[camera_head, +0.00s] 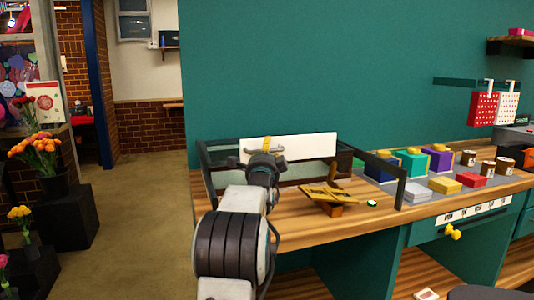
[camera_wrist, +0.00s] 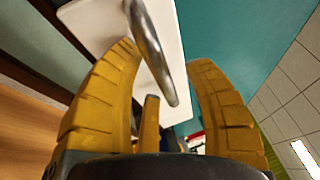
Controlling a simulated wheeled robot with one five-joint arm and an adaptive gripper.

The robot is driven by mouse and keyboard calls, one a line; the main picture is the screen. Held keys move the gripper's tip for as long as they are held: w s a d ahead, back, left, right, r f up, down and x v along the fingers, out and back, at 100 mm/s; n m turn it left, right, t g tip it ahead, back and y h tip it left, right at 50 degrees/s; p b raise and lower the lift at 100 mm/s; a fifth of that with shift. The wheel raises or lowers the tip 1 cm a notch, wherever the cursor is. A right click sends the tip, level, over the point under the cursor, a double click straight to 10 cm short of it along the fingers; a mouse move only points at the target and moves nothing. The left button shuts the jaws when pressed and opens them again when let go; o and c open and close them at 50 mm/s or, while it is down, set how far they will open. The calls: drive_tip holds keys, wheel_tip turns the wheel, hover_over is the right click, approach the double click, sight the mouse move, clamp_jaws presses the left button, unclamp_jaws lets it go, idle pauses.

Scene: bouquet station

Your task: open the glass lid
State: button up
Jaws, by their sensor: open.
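A white panel (camera_head: 310,147) stands upright at the back of the wooden counter, between dark frame bars. Greenish glass (camera_head: 300,171) shows below it; I cannot tell exactly where the lid's edges run. In the wrist view a curved metal handle (camera_wrist: 150,45) stands out from the white panel (camera_wrist: 92,22). My gripper (camera_wrist: 164,58) has its two yellow fingers apart, with the handle between them; contact is not clear. In the head view my gripper (camera_head: 266,144) is in front of the panel, and my arm hides part of the frame and glass.
A slatted wooden stand (camera_head: 328,194) and a small green-and-white disc (camera_head: 372,203) are on the counter (camera_head: 350,225). Several coloured boxes (camera_head: 411,163) and cups stand to the right. A drawer with a yellow knob (camera_head: 453,232) is below. Flower pots (camera_head: 50,182) stand at left beside clear floor.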

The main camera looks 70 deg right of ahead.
drive_tip(key=shift+o, duration=0.3)
clamp_jaws()
idle(0.3)
